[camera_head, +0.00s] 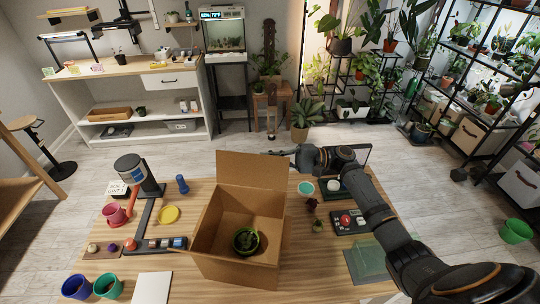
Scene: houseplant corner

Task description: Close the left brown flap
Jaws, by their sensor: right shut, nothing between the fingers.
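An open brown cardboard box (220,262) stands on the wooden table with a small green potted plant (245,240) inside. One brown flap (252,168) stands up at the box's far side. My right arm reaches in from the lower right. My right gripper (275,153) is shut and empty, near the top right corner of the upright far flap; I cannot tell whether it touches. My left gripper is not in view.
Left of the box on the table (206,190) are a yellow dish (168,215), a pink watering can (116,215) and a dark tray (160,244). Blue (76,287) and teal (108,287) pots stand front left. A green mat (372,262) lies at right.

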